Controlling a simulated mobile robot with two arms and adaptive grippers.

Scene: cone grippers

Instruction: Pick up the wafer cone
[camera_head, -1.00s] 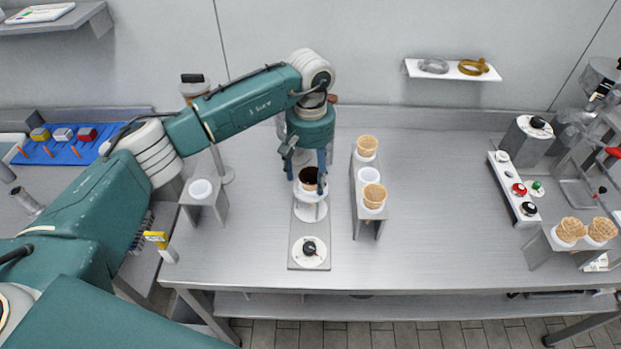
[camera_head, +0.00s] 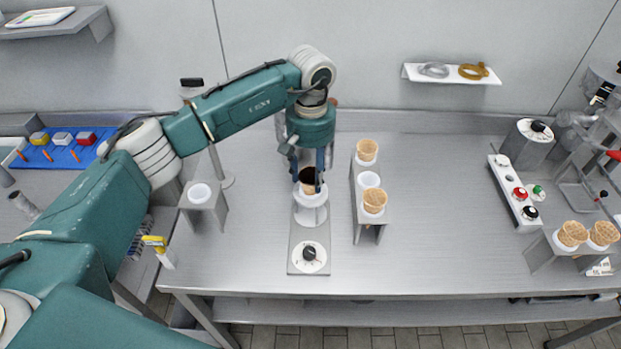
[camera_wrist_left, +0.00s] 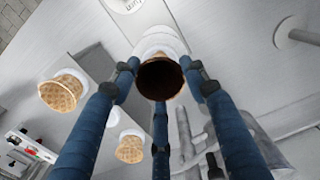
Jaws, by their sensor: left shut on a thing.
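A wafer cone (camera_head: 308,187) with a dark inside sits at the white ring holder (camera_head: 311,200) of a grey stand with a black knob. My left gripper (camera_head: 310,174) points down over it, its blue fingers shut around the cone. In the left wrist view the fingers close around the same cone (camera_wrist_left: 161,80), its dark opening facing the camera. I cannot tell whether the cone is clear of the ring. My right gripper is not in view.
A rack to the right holds two cones (camera_head: 367,150) (camera_head: 374,200) with an empty white cup (camera_head: 369,180) between them. An empty cup stand (camera_head: 200,193) is to the left. Two more cones (camera_head: 573,233) stand at the far right. The front of the table is clear.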

